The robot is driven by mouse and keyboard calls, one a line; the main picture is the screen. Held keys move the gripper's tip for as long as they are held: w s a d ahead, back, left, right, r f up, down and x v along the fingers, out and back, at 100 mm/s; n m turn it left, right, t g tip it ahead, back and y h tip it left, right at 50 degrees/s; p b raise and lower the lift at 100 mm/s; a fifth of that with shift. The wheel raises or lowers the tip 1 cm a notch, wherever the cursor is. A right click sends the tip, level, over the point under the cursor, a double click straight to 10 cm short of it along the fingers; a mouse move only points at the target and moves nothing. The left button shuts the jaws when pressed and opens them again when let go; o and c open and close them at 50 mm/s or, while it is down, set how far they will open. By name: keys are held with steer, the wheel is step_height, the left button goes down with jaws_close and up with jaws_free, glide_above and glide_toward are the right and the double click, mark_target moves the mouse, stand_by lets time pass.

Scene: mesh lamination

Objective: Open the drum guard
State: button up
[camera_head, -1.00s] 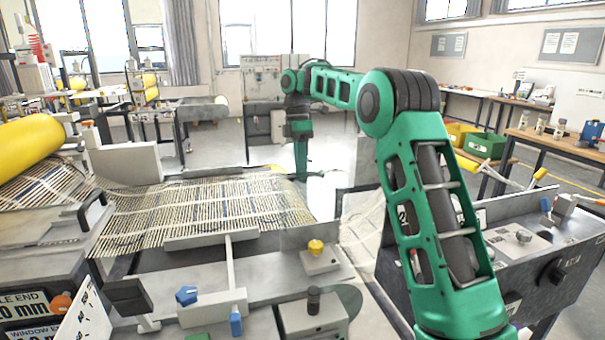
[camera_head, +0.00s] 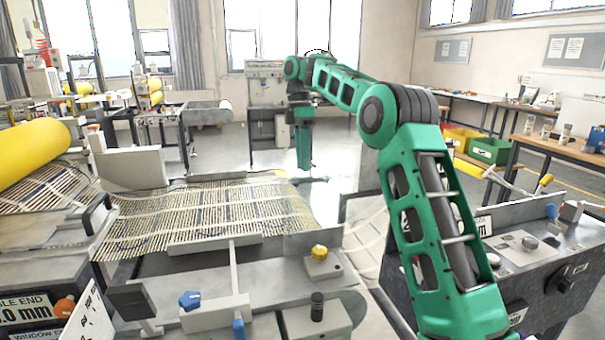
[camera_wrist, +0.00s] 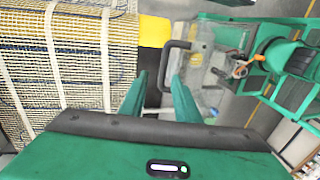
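My gripper (camera_wrist: 158,76) is open and empty in the wrist view, with its two green fingers apart. A dark U-shaped handle (camera_wrist: 171,62) lies just beyond the fingertips, mostly toward the right finger; I cannot tell whether they touch. A pale, see-through part (camera_wrist: 207,68), which looks like the drum guard, sits beside the handle. A yellow surface (camera_wrist: 154,30) shows to the handle's left. In the head view my gripper (camera_head: 304,160) points down past the far end of the mesh (camera_head: 215,208). The guard's handle cannot be made out there.
A yellow knob (camera_head: 319,252), a blue knob (camera_head: 189,299) and a black knob (camera_head: 317,305) stand on the near frame. A dark control console (camera_head: 550,275) stands at the right, near my arm.

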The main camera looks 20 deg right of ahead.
steer(key=shift+v, duration=1.3)
steer(key=shift+c, duration=0.6)
